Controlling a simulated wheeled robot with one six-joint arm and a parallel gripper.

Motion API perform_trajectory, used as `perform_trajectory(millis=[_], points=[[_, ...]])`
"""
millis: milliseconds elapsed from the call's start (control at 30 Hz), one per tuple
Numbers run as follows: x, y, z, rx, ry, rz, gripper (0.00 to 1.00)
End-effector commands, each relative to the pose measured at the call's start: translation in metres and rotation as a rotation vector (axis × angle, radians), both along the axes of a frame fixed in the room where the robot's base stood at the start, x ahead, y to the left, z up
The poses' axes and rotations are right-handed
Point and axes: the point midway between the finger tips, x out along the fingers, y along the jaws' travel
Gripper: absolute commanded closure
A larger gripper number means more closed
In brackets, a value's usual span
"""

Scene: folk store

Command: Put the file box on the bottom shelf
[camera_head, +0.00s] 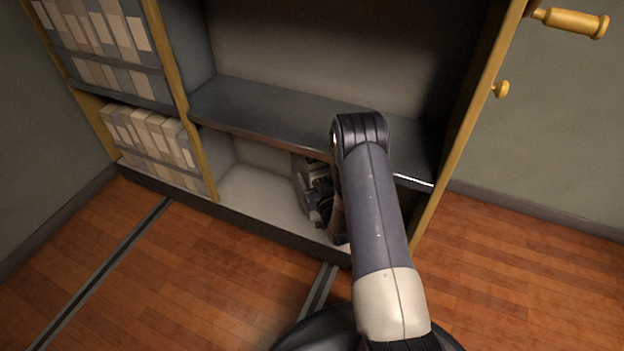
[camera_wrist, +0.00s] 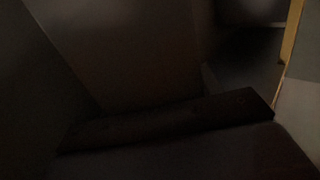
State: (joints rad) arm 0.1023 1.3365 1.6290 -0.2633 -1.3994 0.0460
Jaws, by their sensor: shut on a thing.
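The bottom shelf (camera_head: 258,192) is the pale floor of the open lower compartment of the bookcase. My gripper (camera_head: 322,205) is inside this compartment, low and near its front, mostly hidden by my arm. It is shut on the file box, of which a narrow brownish edge (camera_head: 338,212) seems to show beside my arm. The rest of the box is hidden. The wrist view is very dark, with a dark bar (camera_wrist: 175,122) across it and a large dim surface below. I cannot tell whether the box touches the shelf.
A dark middle shelf (camera_head: 265,112) is close above my gripper. A wooden divider (camera_head: 180,100) stands to the left, with rows of pale file boxes (camera_head: 150,135) beyond it. The right upright (camera_head: 462,130) is near my arm. The bottom shelf has free room left of my gripper.

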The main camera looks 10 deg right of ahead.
Motion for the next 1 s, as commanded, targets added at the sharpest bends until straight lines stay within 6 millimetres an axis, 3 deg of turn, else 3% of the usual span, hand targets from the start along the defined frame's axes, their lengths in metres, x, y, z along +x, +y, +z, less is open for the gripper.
perform_trajectory(millis=[67, 267, 500, 933, 967, 1000], points=[[0.001, 0.000, -0.016, 0.000, -0.006, 0.000, 1.00], [0.001, 0.000, -0.029, 0.000, -0.009, 0.000, 1.00], [0.001, 0.000, -0.059, 0.000, -0.008, 0.000, 1.00], [0.001, 0.000, -0.062, 0.000, -0.008, 0.000, 1.00], [0.000, 0.000, -0.065, 0.000, -0.001, 0.000, 0.38], [0.000, 0.000, -0.065, 0.000, -0.001, 0.000, 0.34]])
